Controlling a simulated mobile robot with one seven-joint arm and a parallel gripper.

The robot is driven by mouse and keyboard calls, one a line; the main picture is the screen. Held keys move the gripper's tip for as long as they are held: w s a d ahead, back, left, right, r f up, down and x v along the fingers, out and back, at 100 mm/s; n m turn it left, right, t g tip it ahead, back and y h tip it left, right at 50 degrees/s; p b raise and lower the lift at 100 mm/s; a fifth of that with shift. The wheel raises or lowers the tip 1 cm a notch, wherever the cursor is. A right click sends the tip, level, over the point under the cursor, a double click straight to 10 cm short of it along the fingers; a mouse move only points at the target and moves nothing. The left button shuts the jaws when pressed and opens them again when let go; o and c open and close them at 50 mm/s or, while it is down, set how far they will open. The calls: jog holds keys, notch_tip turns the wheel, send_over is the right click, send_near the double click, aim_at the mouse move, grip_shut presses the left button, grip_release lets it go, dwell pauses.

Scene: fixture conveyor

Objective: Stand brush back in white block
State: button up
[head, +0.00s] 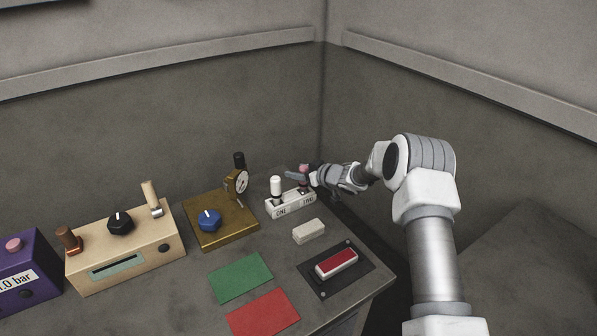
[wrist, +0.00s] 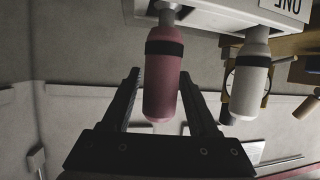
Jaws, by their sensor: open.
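The white block (head: 291,204) marked ONE and TWO stands at the back right of the table; it also shows at the top of the wrist view (wrist: 215,14). A pink handle with a black band (wrist: 163,85) has its stem reaching the block at the TWO end, apparently standing in it. A white handle with a black band (head: 276,187) stands upright at ONE. Neither handle's working end shows, so I cannot tell from looks which is the brush. My gripper (head: 303,177) is open at the pink handle, whose length lies between the two fingers in the wrist view (wrist: 162,78).
A pale small block (head: 309,231) lies in front of the white block. A red-topped switch (head: 337,262) sits front right. A brass unit with gauge and blue knob (head: 222,219) stands left. Green (head: 240,277) and red (head: 262,313) flat patches lie in front. Walls close behind.

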jog(key=shift+o, duration=1.3)
jog(key=v, duration=1.7)
jog(key=shift+s, duration=0.2)
